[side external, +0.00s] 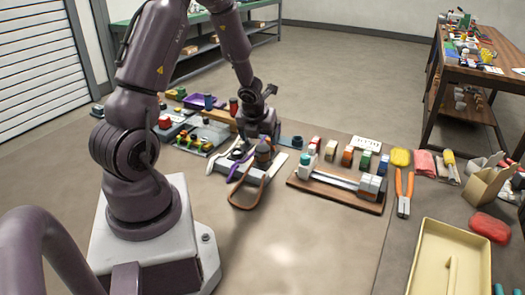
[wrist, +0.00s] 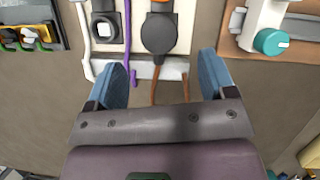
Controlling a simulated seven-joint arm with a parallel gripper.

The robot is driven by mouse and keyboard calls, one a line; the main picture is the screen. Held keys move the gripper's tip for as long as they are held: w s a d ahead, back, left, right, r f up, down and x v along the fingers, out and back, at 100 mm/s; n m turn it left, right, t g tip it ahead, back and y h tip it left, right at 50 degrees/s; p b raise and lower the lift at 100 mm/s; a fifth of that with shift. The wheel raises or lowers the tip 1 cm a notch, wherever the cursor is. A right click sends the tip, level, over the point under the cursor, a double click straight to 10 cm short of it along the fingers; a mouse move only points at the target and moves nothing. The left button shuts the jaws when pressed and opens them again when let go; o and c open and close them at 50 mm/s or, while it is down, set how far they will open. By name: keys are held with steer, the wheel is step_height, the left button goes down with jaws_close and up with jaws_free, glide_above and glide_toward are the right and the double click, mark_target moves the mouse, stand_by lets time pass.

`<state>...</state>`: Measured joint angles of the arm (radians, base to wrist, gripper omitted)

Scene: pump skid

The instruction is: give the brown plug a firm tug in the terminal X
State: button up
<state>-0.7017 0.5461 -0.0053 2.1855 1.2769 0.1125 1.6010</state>
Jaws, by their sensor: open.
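A dark round plug (wrist: 160,32) with an orange-brown part at its top sits in a pale terminal block (wrist: 184,35) in the wrist view. A brown cord (wrist: 154,88) runs from it toward me. In the side view the brown cord (side external: 236,203) loops off the block's front. No letter X is readable. My gripper (wrist: 160,76) is open, its two blue fingers apart, with the plug beyond and between them and nothing held. In the side view my gripper is over the block, and its fingertips are hard to make out.
Left of the plug are a purple cord (wrist: 127,45) and a socket with a white cord (wrist: 88,60). A rail fixture with a teal knob (wrist: 270,41) stands to the right, and a panel with yellow and green parts (wrist: 30,34) to the left.

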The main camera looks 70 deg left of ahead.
mark_target(262, 148)
steer(key=shift+x, duration=4.45)
steer(key=shift+a, duration=0.1)
steer(key=shift+c, duration=0.4)
steer(key=c, duration=0.9)
steer(key=shift+c, duration=0.2)
